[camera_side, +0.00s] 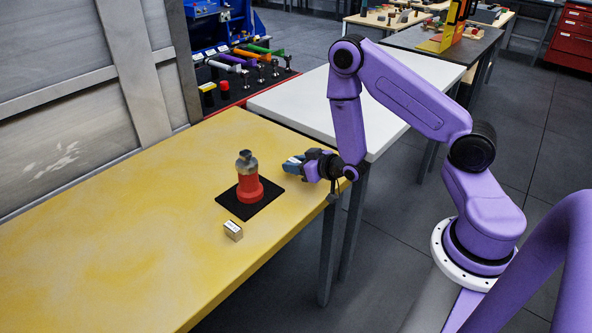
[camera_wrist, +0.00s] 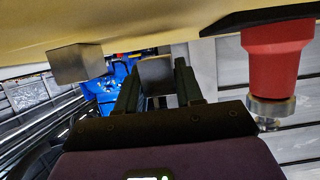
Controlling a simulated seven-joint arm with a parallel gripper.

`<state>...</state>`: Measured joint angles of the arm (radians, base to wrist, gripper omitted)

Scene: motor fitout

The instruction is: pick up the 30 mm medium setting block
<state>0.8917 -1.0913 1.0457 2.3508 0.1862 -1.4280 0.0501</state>
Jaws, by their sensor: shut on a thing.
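My gripper (camera_wrist: 157,82) is shut on a grey metal setting block (camera_wrist: 156,70), which sits between its two dark fingers in the wrist view. In the side view my gripper (camera_side: 288,167) is at the right part of the yellow table, and the held block cannot be made out clearly there. A second block (camera_side: 233,230) lies on the table in front of the black mat, with a small label on it. It also shows in the wrist view (camera_wrist: 78,63), left of the fingers and apart from them. The size of either block cannot be read.
A red stand (camera_side: 249,188) with a metal part (camera_side: 246,163) on top stands upright on a black mat (camera_side: 234,207), left of my gripper. The yellow table (camera_side: 120,245) is clear to the left. A white table (camera_side: 300,105) adjoins at the back.

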